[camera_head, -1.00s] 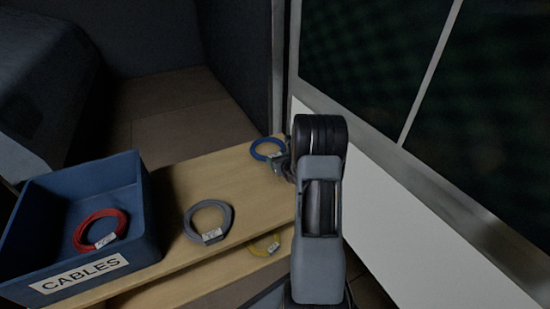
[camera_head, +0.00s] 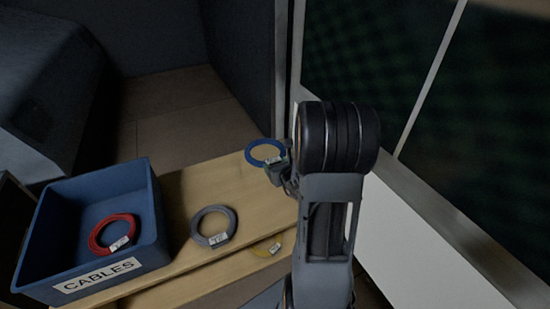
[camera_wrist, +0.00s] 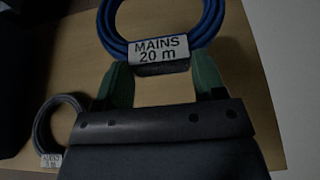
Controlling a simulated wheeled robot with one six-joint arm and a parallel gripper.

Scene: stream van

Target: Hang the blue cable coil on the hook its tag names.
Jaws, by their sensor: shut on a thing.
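The blue cable coil (camera_head: 265,152) is at the tip of my gripper (camera_head: 281,166), above the far right end of the wooden shelf. In the wrist view the blue coil (camera_wrist: 190,36) lies ahead of my gripper (camera_wrist: 165,84), whose green fingers close on its near edge around a dark band. Its white tag (camera_wrist: 158,50) reads "MAINS 20 m". No hook shows in either view.
A blue bin (camera_head: 140,235) labelled "CABLES" holds a red coil (camera_head: 100,236). A grey coil (camera_head: 213,222) lies on the wooden shelf (camera_head: 190,190), and a yellow coil (camera_head: 268,247) on a lower one. A white panel (camera_head: 420,255) stands close on the right.

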